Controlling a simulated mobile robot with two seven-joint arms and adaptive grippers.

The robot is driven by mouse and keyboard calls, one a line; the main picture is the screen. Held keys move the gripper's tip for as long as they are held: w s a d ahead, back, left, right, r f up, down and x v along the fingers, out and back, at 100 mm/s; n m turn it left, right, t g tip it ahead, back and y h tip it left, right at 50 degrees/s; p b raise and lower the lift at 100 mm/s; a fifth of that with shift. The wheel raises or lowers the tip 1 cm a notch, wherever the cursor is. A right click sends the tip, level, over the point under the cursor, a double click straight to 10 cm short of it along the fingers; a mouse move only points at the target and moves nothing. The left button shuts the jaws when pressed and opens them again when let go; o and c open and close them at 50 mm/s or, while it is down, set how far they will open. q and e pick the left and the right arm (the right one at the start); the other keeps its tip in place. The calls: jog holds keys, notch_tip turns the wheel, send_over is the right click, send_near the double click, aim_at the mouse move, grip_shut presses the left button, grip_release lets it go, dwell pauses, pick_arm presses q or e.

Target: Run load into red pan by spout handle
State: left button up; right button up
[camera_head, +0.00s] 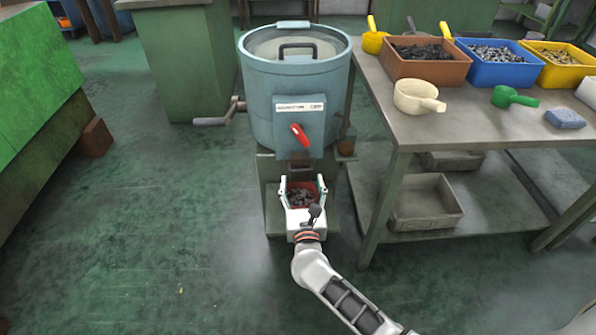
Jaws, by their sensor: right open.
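The blue-grey drum machine (262,95) stands in the middle, with a lidded top. A red spout handle (300,135) sits slanted on its front box, under a white label. Below the spout, a small red pan (320,188) sits low at the foot of the machine, with dark pieces (301,197) showing in it. My right gripper (302,180) is open in front of the spout. Its two fingers show left and right of the pan's visible part, and its body hides the pan's near side. I cannot tell whether the fingers touch the pan. My left gripper is not in view.
A metal table (480,125) on the right carries brown (430,68), blue (490,72) and yellow (565,72) bins, a cream scoop (415,96) and a green scoop (510,97). A tray (425,210) lies on its lower shelf. The floor (150,240) at left is clear.

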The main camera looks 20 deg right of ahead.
aim_at(301, 171)
jog(key=x, duration=0.4)
jog(key=shift+f, duration=0.15)
jog(key=shift+w+d+b, duration=0.2)
jog(key=shift+w+b, duration=0.15)
jog(key=shift+w, duration=0.35)
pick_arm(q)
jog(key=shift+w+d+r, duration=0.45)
